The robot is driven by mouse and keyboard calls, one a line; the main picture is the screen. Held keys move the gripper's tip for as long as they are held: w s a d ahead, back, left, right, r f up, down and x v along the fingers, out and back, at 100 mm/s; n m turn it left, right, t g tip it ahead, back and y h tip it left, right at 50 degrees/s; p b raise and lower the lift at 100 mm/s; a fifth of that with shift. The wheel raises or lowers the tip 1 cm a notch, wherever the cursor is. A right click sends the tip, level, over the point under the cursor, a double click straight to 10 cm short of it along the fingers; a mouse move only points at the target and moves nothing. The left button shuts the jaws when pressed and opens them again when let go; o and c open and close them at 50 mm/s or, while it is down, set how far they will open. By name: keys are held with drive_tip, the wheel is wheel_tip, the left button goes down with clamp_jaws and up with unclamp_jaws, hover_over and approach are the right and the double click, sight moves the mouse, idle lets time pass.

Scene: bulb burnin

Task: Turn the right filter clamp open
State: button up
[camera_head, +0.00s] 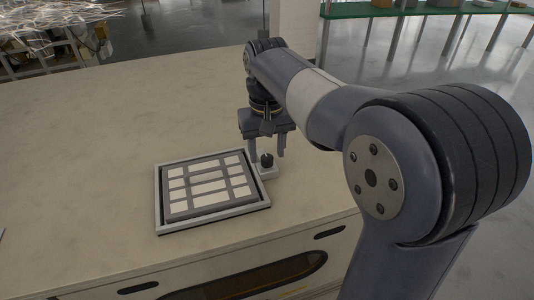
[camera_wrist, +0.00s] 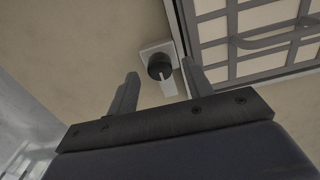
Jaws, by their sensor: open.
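The right filter clamp is a black round knob (camera_head: 267,160) on a pale square base, beside the right edge of the filter frame (camera_head: 163,212) on the counter. In the wrist view the knob (camera_wrist: 160,66) has a pale pointer bar, and it lies just beyond the fingertips, between their lines. My gripper (camera_head: 267,152) points down at the clamp. Its two fingers are apart, and in the wrist view the gripper (camera_wrist: 160,78) holds nothing. I cannot tell whether a finger touches the knob. The filter panel (camera_head: 208,183) with pale cells and a handle lies inside the frame.
The beige counter (camera_head: 100,130) is clear to the left of and behind the frame. Its front has drawers with dark handles (camera_head: 330,232). A green-topped table (camera_head: 420,10) stands far behind, and a tangle of bright wires (camera_head: 50,18) is at the top left.

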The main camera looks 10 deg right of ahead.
sight(267, 157)
wheel_tip(267, 157, up, 9)
idle(0.3)
wheel_tip(267, 157, down, 11)
drive_tip(key=shift+r, duration=0.15)
idle(0.7)
drive_tip(key=shift+r, duration=0.1)
